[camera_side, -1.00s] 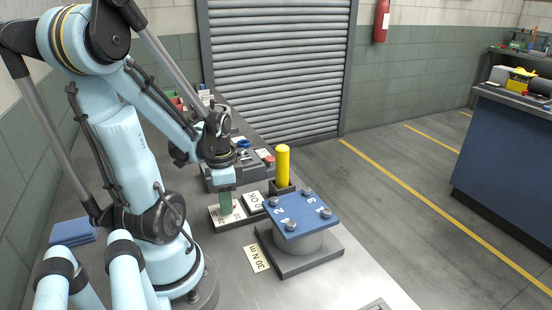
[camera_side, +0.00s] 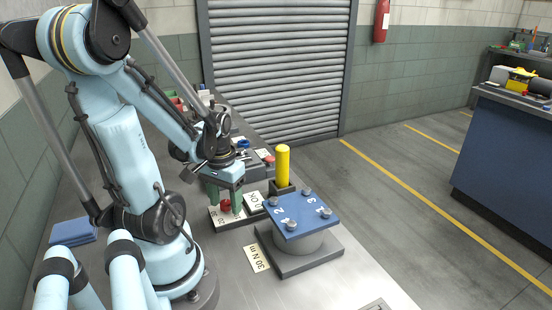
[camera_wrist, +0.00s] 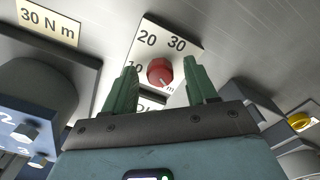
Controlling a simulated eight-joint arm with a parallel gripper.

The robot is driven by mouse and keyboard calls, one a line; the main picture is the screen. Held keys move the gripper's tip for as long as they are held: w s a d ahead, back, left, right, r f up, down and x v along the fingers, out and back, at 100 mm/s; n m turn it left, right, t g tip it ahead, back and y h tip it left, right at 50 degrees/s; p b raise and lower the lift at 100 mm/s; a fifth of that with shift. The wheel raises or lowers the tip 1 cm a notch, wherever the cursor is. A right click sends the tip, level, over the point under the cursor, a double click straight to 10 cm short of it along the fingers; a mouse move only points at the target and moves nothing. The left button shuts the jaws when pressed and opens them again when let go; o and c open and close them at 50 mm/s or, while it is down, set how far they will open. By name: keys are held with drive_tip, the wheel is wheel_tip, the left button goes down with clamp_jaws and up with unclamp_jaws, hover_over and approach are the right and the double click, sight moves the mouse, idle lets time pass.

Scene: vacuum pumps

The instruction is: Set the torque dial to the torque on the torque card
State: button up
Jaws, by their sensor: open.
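The torque card (camera_side: 257,258) lies flat on the bench and reads 30 N m; it also shows at the upper left of the wrist view (camera_wrist: 48,20). The torque dial is a red round knob (camera_wrist: 160,72) on a pale plate (camera_wrist: 150,33) marked 10, 20 and 30. The knob's pointer is too small to read surely. My gripper (camera_wrist: 160,66) is open, its green fingers on either side of the red knob with gaps visible. In the side view my gripper (camera_side: 225,205) is over the dial plate, the red knob between its fingers.
A blue-topped pump (camera_side: 300,217) with numbered bolts stands on a grey base right of the dial. A white OK plate (camera_side: 254,202) and a yellow post (camera_side: 283,165) are close by. Small items lie behind. The bench front is mostly clear.

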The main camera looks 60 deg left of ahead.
drive_tip(key=shift+r, duration=0.2)
drive_tip(key=shift+r, duration=0.8)
drive_tip(key=shift+r, duration=3)
drive_tip(key=w+d+r+m+t, duration=0.1)
drive_tip(key=w+d+m+t, duration=0.1)
drive_tip(key=w+d, duration=0.2)
drive_tip(key=w+d+m+t, duration=0.2)
drive_tip(key=w+d+m, duration=0.1)
drive_tip(key=w+d, duration=0.2)
drive_tip(key=w+d+r+m+t, duration=0.1)
drive_tip(key=w+d+m+t, duration=0.1)
drive_tip(key=w+d, duration=0.3)
drive_tip(key=shift+d+r+t, duration=0.2)
drive_tip(key=shift+d+t, duration=0.1)
drive_tip(key=shift+d, duration=0.45)
drive_tip(key=shift+d+r+t, duration=0.15)
drive_tip(key=shift+d+t, duration=0.15)
drive_tip(key=shift+d, duration=0.4)
